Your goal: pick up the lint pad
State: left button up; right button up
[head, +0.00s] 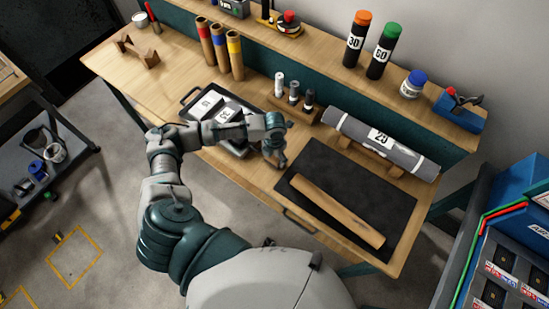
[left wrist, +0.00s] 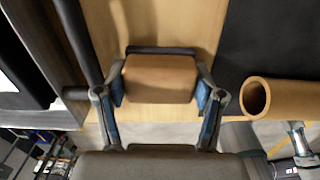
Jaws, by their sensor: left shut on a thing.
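The lint pad appears to be the brown block (left wrist: 160,80) with a dark strip along its far edge, in the left wrist view. My left gripper (left wrist: 160,92) has a blue-padded finger against each side of it and is shut on it. In the head view my left gripper (head: 277,155) is over the table between the black tray and the dark mat; there the pad is hidden or too small to make out. I cannot tell whether the pad touches the table. My right gripper is not in view.
A brown tube (head: 338,212) lies on the dark mat (head: 310,160) to the right. A grey roll (head: 355,137) labelled 25 rests behind it. A black tray (head: 188,97) with pale packs is left of the gripper. Small cylinders (head: 294,92) stand behind it.

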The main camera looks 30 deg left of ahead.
pick_arm(q)
jog(key=shift+s, duration=0.1)
notch_tip(320, 180, up, 4)
jog(key=shift+a+f, duration=0.1)
jog(key=shift+f, duration=0.15)
jog(key=s+r, duration=0.1)
jog(key=s, duration=1.5)
jog(key=shift+a+r, duration=0.2)
